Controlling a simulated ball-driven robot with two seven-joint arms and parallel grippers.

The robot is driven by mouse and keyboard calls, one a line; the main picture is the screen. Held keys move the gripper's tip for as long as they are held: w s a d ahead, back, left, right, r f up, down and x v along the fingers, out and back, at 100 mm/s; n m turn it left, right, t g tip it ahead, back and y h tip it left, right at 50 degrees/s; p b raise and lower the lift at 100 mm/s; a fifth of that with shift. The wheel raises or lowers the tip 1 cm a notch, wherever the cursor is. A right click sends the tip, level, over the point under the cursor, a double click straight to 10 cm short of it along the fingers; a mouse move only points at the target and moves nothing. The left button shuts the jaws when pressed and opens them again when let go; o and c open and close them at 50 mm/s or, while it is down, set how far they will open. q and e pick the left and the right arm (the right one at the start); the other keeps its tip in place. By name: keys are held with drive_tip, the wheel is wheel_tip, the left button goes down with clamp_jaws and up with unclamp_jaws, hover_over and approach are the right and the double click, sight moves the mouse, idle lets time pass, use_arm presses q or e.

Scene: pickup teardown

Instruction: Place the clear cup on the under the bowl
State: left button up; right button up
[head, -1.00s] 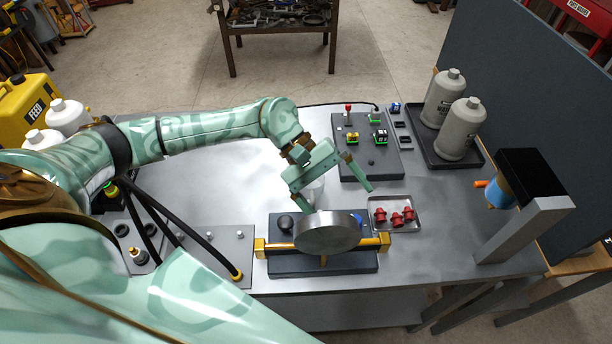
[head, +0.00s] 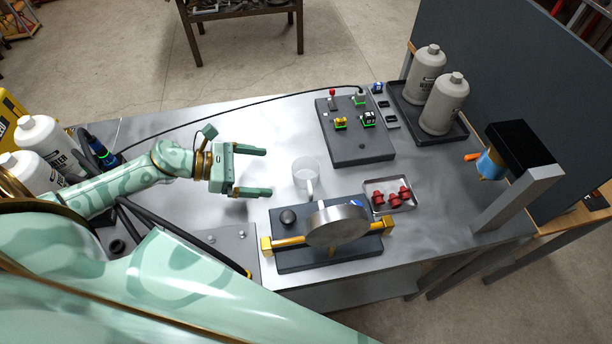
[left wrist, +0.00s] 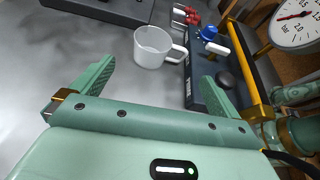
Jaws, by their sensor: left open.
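The clear cup (head: 301,174) stands upright on the metal table, its handle toward the gauge stand; it also shows in the left wrist view (left wrist: 150,47). My left gripper (head: 268,172) is open and empty, to the left of the cup, its fingers pointing at it. In the left wrist view the cup is beyond and between the fingertips (left wrist: 158,76), apart from them. I see nothing that is clearly a bowl. A round gauge (head: 337,226) with a dial sits on a dark stand (head: 287,262) in front of the cup. My right gripper is out of view.
A tray (head: 375,184) with red parts lies right of the cup. Behind it is a dark panel (head: 345,150) with switches. Grey bottles (head: 441,105) stand at the back right. A blue-and-orange device (head: 490,165) hangs at the right. The table left of the panel is clear.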

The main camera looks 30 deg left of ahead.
sight(318, 176)
use_arm(q)
drive_tip(key=x, duration=0.4)
drive_tip(key=p+x, duration=0.1)
drive_tip(key=x, duration=0.4)
drive_tip(key=shift+w+d+r, duration=0.1)
drive_tip(key=shift+d, duration=0.15)
drive_tip(key=c, duration=1.4)
